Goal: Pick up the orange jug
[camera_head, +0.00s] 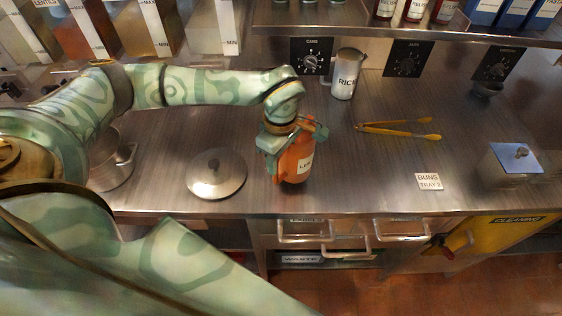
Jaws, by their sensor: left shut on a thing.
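The orange jug (298,163) stands upright near the middle of the steel counter, with a pale label on its front. It looks to be on or just above the counter; I cannot tell which. My left gripper (290,140) comes down from above and is shut on the jug's upper part. The gripper and wrist hide the jug's top. My right gripper is not in view.
A round metal lid (216,176) lies left of the jug, and a metal pot (112,168) stands further left. A white jug marked RICE (345,74) stands behind. Yellow-orange tongs (398,128) and a BUNS card (429,181) lie to the right. A shelf (400,28) overhangs the back.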

